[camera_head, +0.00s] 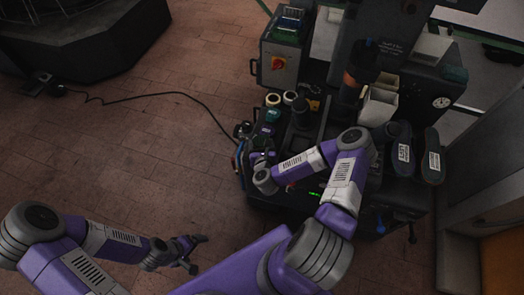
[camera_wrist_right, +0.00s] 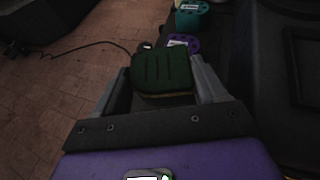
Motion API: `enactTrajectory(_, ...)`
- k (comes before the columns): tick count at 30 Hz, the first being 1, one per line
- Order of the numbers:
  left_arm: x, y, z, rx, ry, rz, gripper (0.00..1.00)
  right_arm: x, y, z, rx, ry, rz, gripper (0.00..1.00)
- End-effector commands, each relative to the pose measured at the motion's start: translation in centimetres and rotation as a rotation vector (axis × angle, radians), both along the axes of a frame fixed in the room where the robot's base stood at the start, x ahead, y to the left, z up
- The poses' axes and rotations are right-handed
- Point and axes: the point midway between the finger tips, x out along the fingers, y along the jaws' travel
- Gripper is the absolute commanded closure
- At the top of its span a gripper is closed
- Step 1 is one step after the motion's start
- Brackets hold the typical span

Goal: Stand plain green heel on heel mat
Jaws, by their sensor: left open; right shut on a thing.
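In the right wrist view a dark green heel (camera_wrist_right: 163,70) with grooves on its upper face sits between the two fingers of my right gripper (camera_wrist_right: 168,84), which is shut on it. My left gripper (camera_head: 195,254) is open and empty over the brick floor, well left of the bench. I cannot pick out the heel mat for certain in either view.
A purple heel-like piece (camera_wrist_right: 184,41) and a teal one (camera_wrist_right: 190,17) lie beyond the held heel. The press column (camera_head: 352,92) rises at the middle of the bench. Two labelled shoe soles (camera_head: 432,168) stand at its right.

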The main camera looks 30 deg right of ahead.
Motion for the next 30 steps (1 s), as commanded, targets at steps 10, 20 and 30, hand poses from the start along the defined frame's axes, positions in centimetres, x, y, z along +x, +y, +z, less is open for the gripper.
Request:
enactTrajectory(10, 0.0, 0.0, -2.0, 0.000, 0.000, 0.000, 0.06, 0.0, 0.0, -4.9, 0.000, 0.000, 0.000, 0.61)
enactTrajectory(20, 0.0, 0.0, -2.0, 0.000, 0.000, 0.000, 0.06, 0.0, 0.0, -5.0, 0.000, -0.001, 0.001, 0.61)
enactTrajectory(30, 0.0, 0.0, -2.0, 0.000, 0.000, 0.000, 0.06, 0.0, 0.0, -5.0, 0.000, 0.000, 0.000, 0.17)
